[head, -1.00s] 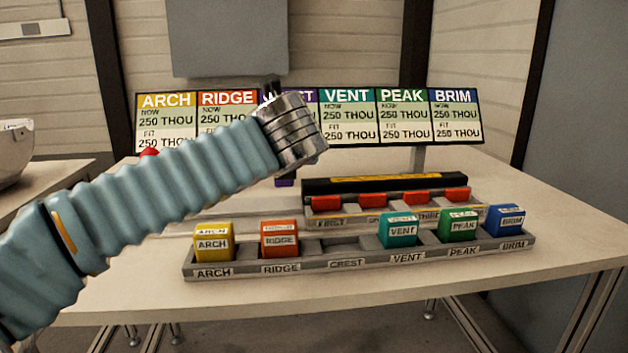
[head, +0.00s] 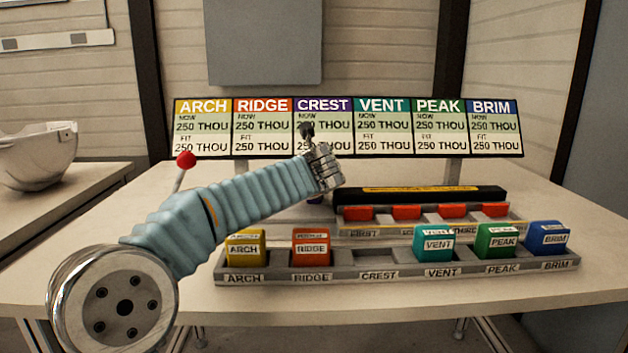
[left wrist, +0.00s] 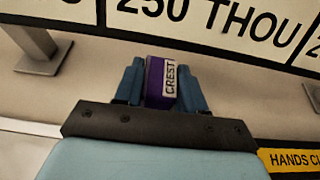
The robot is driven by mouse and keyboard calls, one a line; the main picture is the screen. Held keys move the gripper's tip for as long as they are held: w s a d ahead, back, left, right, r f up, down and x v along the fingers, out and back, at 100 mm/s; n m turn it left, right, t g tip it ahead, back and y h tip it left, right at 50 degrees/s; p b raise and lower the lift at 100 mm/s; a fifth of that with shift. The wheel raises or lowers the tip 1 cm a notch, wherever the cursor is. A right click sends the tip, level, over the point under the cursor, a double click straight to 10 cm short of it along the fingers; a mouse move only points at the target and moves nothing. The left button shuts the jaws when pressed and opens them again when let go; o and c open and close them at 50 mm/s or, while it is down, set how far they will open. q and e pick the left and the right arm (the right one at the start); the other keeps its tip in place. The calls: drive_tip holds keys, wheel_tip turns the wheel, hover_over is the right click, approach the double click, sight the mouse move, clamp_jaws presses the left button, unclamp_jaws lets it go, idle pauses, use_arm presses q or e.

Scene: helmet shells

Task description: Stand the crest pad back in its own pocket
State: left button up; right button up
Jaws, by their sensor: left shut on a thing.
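The purple crest pad (left wrist: 155,82), with a white CREST label, is between the blue fingers of my left gripper (left wrist: 160,85) in the left wrist view. The gripper is shut on it. The grey rack (head: 330,277) stands at the front of the table. Its crest pocket (head: 378,256), between the ridge and vent pads, is empty. My right gripper is in neither view.
The arch (head: 246,247), ridge (head: 311,247), vent (head: 433,244), peak (head: 496,241) and brim (head: 548,238) pads stand in the rack. Behind it is a black bar (head: 420,196) above several red blocks. A sign board (head: 348,128) stands at the back. A red-knobbed lever (head: 186,160) is at left.

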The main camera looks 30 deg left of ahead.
use_arm(q)
drive_tip(key=shift+f, duration=0.2)
drive_tip(key=o, duration=1)
drive_tip(key=shift+r, duration=0.1)
drive_tip(key=shift+o, duration=0.2)
